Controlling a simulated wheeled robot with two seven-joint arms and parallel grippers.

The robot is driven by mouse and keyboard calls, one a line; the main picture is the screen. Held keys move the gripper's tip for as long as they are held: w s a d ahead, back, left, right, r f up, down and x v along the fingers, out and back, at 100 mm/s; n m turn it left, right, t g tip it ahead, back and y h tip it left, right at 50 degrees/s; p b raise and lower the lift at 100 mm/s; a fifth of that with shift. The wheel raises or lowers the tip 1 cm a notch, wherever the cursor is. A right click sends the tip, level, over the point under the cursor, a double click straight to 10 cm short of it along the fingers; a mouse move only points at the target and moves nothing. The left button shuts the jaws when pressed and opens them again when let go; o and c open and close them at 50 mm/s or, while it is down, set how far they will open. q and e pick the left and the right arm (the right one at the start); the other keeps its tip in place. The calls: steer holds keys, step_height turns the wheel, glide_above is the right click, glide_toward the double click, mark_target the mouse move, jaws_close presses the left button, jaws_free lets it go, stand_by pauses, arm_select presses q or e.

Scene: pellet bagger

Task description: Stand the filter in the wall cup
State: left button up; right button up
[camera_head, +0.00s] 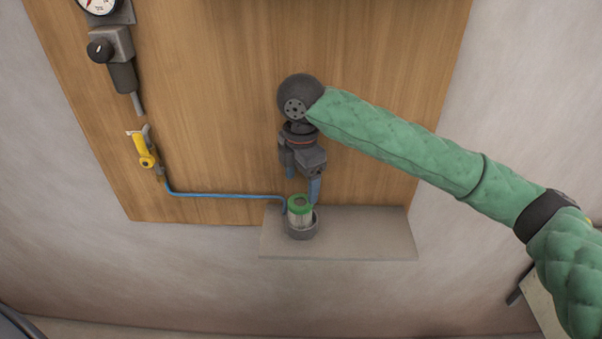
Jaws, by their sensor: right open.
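The filter (300,211), a pale cylinder with a green top, stands upright in the grey wall cup (302,234). The cup sits on a grey shelf (365,238) below the wooden board. My right gripper (302,187) is open just above and around the filter's top, with one blue fingertip to each side. From this view I cannot tell whether the fingers touch the filter. The filter's lower end is hidden inside the cup. My left gripper is not in view.
A blue hose (225,195) runs along the board's lower edge to near the cup. A yellow-handled valve (144,150) and a dark regulator with a gauge (110,45) are on the board at the left. The shelf's right part is clear.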

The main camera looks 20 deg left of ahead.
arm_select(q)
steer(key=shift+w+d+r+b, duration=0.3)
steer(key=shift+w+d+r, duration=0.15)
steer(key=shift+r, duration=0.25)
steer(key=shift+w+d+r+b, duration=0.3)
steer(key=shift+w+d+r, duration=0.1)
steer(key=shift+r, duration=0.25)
arm_select(e)
steer(key=shift+r, duration=2.1)
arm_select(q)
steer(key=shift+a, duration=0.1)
arm_select(e)
steer(key=shift+s+f, duration=0.1)
